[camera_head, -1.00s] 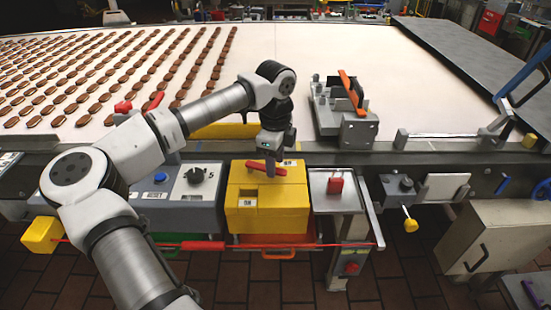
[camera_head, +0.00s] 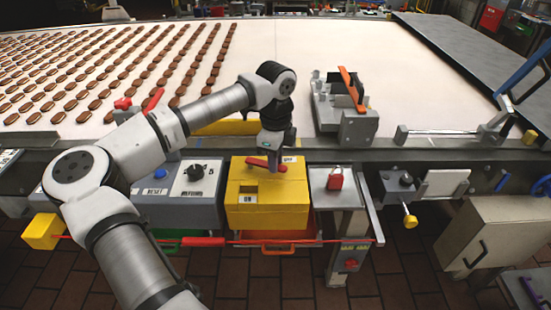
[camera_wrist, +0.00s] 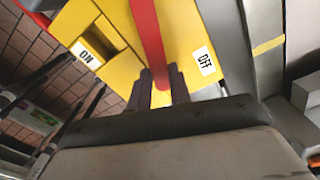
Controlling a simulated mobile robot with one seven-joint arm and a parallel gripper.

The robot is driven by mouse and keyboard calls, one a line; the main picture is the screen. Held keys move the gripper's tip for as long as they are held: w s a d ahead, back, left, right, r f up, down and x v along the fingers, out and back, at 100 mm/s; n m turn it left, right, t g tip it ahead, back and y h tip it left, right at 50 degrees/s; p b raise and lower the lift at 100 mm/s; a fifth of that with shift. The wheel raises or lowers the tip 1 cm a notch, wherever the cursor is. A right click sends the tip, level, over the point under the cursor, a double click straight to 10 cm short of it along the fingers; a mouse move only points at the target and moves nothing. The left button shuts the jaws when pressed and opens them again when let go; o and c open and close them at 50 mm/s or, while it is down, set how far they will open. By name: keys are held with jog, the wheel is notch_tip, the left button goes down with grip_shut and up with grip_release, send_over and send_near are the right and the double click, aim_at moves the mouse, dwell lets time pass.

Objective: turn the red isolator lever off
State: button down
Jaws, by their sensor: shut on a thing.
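The red isolator lever (camera_head: 262,163) sits on top of a yellow box (camera_head: 266,215) in the head view. In the wrist view the lever (camera_wrist: 148,35) runs from the top edge down between my fingers. My gripper (camera_wrist: 161,85) is shut on it, with one dark finger on each side. In the head view my gripper (camera_head: 270,155) comes down on the lever from above. The ON label (camera_wrist: 87,55) is left of the lever and the OFF label (camera_wrist: 205,60) is right of it. The fingers hide part of the lever.
A grey control box (camera_head: 185,200) with a black knob stands left of the yellow box. A red padlock (camera_head: 335,179) rests on a grey plate to the right. The conveyor (camera_head: 290,70) with rows of biscuits lies behind. A red bar (camera_head: 203,241) runs in front.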

jog(key=shift+w+d+f+n+b, duration=0.1)
jog(key=shift+w+f+n+b, duration=0.35)
jog(key=shift+b, duration=0.6)
jog(key=shift+w+r+n+b, duration=0.15)
jog(key=shift+w+n+b, duration=0.15)
jog(key=shift+n+b, duration=0.35)
jog(key=shift+w+d+r+n+b, duration=0.1)
jog(key=shift+w+r+n+b, duration=0.05)
jog(key=shift+w+n+b, duration=0.3)
jog(key=shift+w+r+n+b, duration=0.1)
jog(key=shift+r+n+b, duration=0.1)
jog(key=shift+n, duration=0.35)
jog(key=c, duration=1.3)
grip_release()
notch_tip(320, 180, up, 14)
jog(key=shift+f+b, duration=0.1)
jog(key=shift+b, duration=0.85)
